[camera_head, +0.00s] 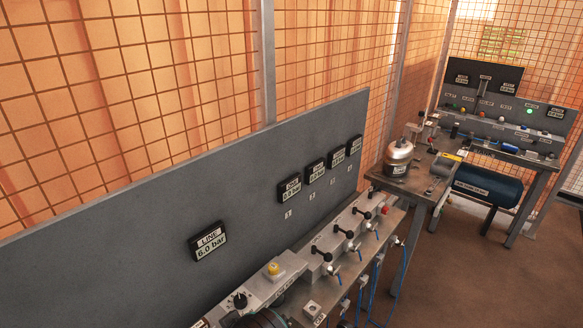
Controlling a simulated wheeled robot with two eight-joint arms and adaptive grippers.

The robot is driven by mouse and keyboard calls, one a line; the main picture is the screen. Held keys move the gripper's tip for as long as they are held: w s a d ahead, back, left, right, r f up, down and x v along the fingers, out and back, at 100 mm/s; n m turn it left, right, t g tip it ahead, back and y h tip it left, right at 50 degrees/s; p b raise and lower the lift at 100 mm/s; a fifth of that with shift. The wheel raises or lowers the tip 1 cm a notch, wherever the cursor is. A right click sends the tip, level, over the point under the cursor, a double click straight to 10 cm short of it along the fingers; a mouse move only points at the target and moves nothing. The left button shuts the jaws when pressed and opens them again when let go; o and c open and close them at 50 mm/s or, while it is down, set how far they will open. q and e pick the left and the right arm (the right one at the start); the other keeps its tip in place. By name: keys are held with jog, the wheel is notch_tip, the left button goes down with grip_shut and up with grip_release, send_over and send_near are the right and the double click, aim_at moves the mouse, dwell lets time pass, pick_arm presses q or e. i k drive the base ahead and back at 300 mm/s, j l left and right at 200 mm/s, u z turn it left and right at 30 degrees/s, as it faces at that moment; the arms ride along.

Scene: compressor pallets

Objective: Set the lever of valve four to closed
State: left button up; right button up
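A grey valve manifold (338,238) runs along a bench below a grey panel. Several valves sit on it in a row, with black knobs, such as a near one (322,254) and a farther one (364,213). Small blue levers hang at its front side, such as a near one (337,275) and a farther one (375,234). A red knob (385,210) is at the far end. Valve numbers on the manifold are too small to read, so I cannot tell which lever is valve four's or its position. Neither gripper is in view.
A line display (208,241) reads 6.0 bar. Several smaller displays (290,189) hang along the grey panel (130,260). A yellow button (273,268) and black dial (240,300) are nearer. A metal vessel (398,158) and blue tank (488,186) stand beyond. Brown floor at right is open.

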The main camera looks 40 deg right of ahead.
aim_at(377, 188)
jog(key=z, duration=2.15)
jog(key=i+l+u, duration=0.1)
jog(key=u, duration=0.3)
jog(key=i+l+u, duration=0.15)
jog(key=u, duration=0.2)
jog(key=i+l+u, duration=0.1)
jog(key=u, duration=0.3)
jog(key=i+l, duration=0.2)
jog(key=i+l+u, duration=0.15)
jog(key=l, duration=0.3)
jog(key=i+l, duration=0.2)
jog(key=l, duration=0.15)
jog(key=i+l+u, duration=0.1)
jog(key=l, duration=0.2)
jog(key=i+l+u, duration=0.1)
jog(key=l, duration=0.25)
jog(key=i+l, duration=0.25)
jog(key=l, duration=0.15)
